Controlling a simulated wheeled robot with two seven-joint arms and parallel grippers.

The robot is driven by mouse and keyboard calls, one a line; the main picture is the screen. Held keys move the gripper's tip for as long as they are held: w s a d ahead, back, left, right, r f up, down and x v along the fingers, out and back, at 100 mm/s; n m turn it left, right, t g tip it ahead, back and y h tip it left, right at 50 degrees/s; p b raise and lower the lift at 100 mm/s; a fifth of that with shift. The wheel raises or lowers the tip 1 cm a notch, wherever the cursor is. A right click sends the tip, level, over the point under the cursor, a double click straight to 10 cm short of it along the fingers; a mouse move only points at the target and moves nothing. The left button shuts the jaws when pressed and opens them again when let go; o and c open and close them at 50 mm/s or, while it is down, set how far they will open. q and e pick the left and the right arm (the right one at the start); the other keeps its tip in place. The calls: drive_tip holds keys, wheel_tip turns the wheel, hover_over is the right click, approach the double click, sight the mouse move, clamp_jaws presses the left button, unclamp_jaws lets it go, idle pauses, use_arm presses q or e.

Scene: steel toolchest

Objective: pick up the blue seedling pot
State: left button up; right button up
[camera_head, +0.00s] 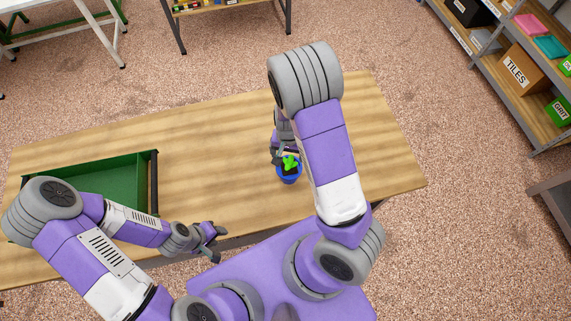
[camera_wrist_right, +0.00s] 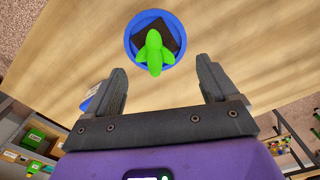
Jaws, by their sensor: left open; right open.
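The blue seedling pot (camera_head: 289,178) stands on the wooden table in the head view, with a green seedling and dark soil in it. In the right wrist view the round blue pot (camera_wrist_right: 133,49) lies just beyond the fingertips, roughly centred between them, and nothing is held. My right gripper (camera_head: 284,157) is at the pot in the head view, partly hidden by my arm and the plant. In the right wrist view my right gripper (camera_wrist_right: 161,75) is open with both fingers apart. My left gripper (camera_head: 218,238) is open and empty near the table's front edge, away from the pot.
A green tray (camera_head: 155,185) lies on the left of the wooden table (camera_head: 215,130). A small blue and white thing (camera_wrist_right: 90,95) shows beside the left finger in the right wrist view. The table right of my right arm is clear. Shelves (camera_head: 505,75) stand at the far right.

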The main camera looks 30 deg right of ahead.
sight(289, 163)
drive_tip(key=f, duration=0.2)
drive_tip(key=s+f, duration=0.1)
drive_tip(key=f, duration=0.2)
drive_tip(key=shift+b, duration=0.35)
drive_tip(key=shift+f, duration=0.4)
clamp_jaws()
